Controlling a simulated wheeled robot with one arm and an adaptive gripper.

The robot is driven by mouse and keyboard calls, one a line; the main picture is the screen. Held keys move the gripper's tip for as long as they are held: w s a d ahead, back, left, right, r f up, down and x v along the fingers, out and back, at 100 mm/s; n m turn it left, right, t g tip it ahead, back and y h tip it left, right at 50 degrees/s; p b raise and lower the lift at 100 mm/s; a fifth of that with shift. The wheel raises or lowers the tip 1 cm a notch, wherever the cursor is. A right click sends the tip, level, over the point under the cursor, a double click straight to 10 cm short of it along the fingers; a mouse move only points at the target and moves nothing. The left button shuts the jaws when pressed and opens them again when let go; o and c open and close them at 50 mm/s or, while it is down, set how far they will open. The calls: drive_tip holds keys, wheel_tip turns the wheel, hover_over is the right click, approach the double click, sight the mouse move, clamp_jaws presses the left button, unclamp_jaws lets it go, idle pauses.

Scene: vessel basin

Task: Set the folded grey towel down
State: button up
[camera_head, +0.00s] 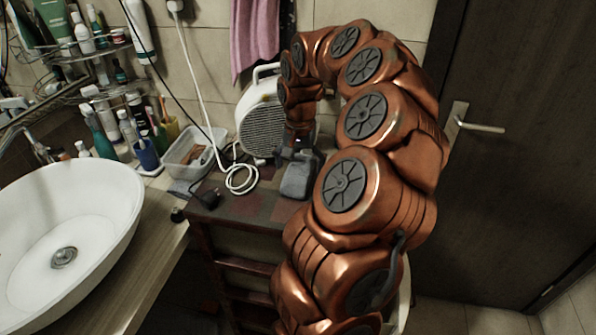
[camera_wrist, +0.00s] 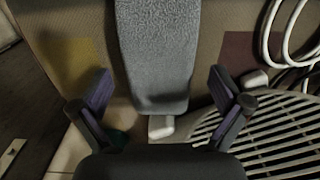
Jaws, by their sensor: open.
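The folded grey towel (camera_head: 297,182) rests on the patterned top of the small wooden stand (camera_head: 245,208), just below my gripper (camera_head: 298,150) in the head view. In the wrist view the towel (camera_wrist: 158,45) runs from the top edge to near the centre, its rounded end facing the palm. My gripper (camera_wrist: 161,90) is open in that view. One finger is on each side of the towel, with visible gaps between the fingers and the cloth. My arm hides part of the stand's right side in the head view.
A white fan heater (camera_head: 262,128) stands behind the towel; its grille (camera_wrist: 270,138) is close to the right finger. A coiled white cable (camera_head: 241,180) and a clear bin (camera_head: 193,150) lie left of the towel. The white basin (camera_head: 70,235) is farther left.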

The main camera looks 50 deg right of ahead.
drive_tip(key=c, duration=1.3)
